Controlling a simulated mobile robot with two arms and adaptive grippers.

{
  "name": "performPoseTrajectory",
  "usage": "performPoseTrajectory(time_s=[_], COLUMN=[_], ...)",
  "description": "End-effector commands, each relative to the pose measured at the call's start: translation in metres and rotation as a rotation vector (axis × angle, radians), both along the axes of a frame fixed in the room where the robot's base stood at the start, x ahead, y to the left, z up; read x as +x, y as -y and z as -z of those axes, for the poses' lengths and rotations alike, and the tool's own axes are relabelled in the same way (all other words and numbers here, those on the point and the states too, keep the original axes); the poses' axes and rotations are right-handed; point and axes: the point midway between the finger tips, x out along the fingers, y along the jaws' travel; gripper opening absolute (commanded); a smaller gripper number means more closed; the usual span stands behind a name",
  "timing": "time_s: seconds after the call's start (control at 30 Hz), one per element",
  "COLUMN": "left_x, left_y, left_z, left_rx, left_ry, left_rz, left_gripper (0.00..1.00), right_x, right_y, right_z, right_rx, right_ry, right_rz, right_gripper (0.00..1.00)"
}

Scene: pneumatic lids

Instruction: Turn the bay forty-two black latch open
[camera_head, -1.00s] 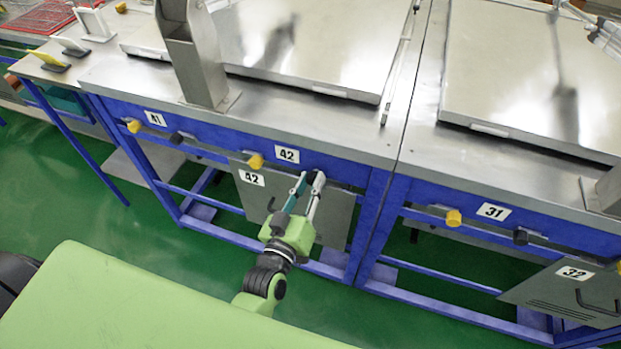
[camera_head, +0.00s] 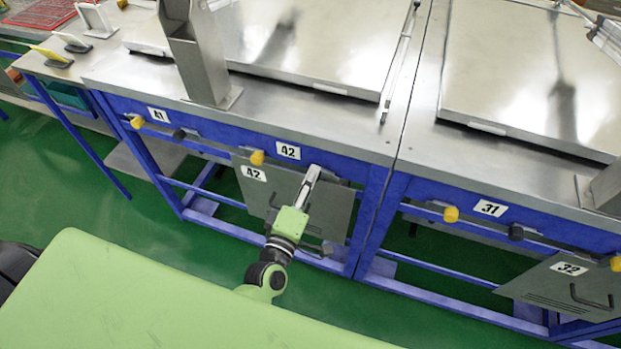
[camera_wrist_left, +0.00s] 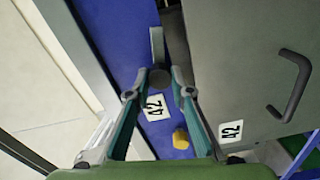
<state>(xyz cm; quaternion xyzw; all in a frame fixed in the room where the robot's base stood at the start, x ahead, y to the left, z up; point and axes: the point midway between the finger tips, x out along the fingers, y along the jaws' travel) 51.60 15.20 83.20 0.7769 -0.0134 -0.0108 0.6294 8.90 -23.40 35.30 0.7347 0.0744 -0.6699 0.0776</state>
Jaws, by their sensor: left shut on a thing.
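The bay forty-two black latch (camera_wrist_left: 157,77) shows in the left wrist view as a dark round knob between my fingertips, with a short grey bar beyond it. In the head view it is hidden behind my gripper. My left gripper (camera_head: 314,172) is shut on this knob at the blue front rail, right of the upper 42 label (camera_head: 287,151). In the left wrist view my left gripper (camera_wrist_left: 160,86) has a finger on each side of the knob. The bay's yellow knob (camera_head: 257,158) sits to its left on the rail. My right gripper is not in view.
A grey panel (camera_head: 330,215) with a dark handle and a 42 label hangs below the rail. Bay 31's yellow knob (camera_head: 451,214) and black knob (camera_head: 516,232) are to the right. A metal chute (camera_head: 197,55) stands on the bench. Green floor is open below.

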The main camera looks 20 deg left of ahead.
Motion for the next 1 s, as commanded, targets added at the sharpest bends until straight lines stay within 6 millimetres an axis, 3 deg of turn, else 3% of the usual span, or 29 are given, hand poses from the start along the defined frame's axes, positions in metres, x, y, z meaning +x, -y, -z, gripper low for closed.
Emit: performPoseTrajectory(time_s=[0.4,0.97,1.0], left_x=[0.0003,0.0003,0.0003], left_y=[-0.001,-0.001,-0.0009], left_z=[0.0,0.0,0.0], left_rx=[-0.196,-0.226,-0.226], left_ry=[-0.004,-0.005,-0.005], left_rz=[-0.002,-0.002,-0.002], left_gripper=[0.0,0.0,0.26], right_x=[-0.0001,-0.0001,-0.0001], right_y=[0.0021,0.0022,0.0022], right_z=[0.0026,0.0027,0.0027], right_rx=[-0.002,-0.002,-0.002], right_ry=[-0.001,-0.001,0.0], right_rz=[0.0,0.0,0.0], right_gripper=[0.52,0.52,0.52])
